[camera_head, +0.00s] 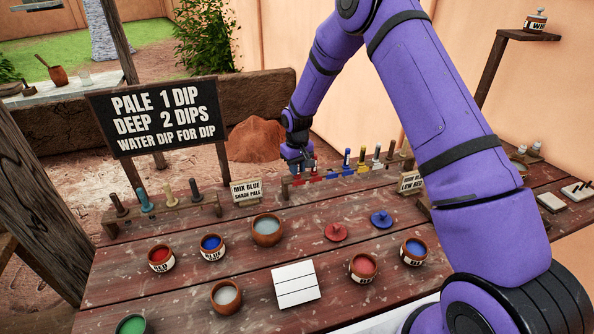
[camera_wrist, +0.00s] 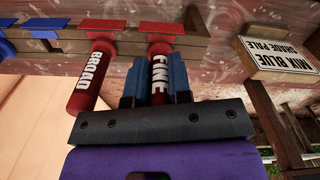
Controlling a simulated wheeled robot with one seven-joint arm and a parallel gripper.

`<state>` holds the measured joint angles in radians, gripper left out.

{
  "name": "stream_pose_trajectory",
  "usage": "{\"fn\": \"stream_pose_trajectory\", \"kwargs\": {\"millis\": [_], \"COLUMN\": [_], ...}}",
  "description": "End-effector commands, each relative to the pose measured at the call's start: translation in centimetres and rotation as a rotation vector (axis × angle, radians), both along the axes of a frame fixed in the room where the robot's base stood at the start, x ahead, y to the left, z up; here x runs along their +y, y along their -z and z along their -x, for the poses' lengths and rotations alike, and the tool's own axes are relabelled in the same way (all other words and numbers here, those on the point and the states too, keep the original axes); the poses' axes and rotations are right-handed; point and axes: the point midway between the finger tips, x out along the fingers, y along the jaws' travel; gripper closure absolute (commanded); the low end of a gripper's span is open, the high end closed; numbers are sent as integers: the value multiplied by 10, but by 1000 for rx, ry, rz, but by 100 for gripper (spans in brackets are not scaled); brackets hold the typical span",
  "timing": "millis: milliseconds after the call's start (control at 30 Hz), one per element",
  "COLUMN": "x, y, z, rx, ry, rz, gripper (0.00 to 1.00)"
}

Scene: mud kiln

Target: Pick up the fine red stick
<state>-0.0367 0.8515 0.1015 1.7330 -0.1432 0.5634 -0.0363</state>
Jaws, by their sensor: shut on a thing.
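The fine red stick (camera_wrist: 159,62), lettered FINE, is between the two blue fingers of my gripper (camera_wrist: 156,85) in the wrist view. The fingers are shut on it, and its far end is at the wooden rack (camera_wrist: 135,42); I cannot tell whether it is clear of its hole. The broad red stick (camera_wrist: 92,80), lettered BROAD, stands in the rack beside it, apart from my fingers. In the head view my gripper (camera_head: 299,166) is at the left end of the rack (camera_head: 345,171), and the fine red stick is hidden there.
Right of my gripper, the rack holds blue (camera_head: 347,157) and other sticks. A "MIX BLUE" card (camera_head: 246,192) stands close left of the rack. Paint pots, a water bowl (camera_head: 267,231) and a white tile (camera_head: 296,284) lie nearer on the table. A second rack (camera_head: 162,214) stands left.

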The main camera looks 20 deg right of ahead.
Motion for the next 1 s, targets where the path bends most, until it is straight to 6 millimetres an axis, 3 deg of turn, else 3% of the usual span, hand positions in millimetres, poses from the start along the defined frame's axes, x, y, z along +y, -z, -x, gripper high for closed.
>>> {"fn": "stream_pose_trajectory", "kwargs": {"millis": [267, 700, 1000], "x": [0, 0, 0], "y": [-5, -79, -100], "z": [0, 0, 0], "rx": [-1, -2, 0], "ry": [0, 0, 0], "rz": [0, -1, -1], "gripper": [100, 100, 100]}}
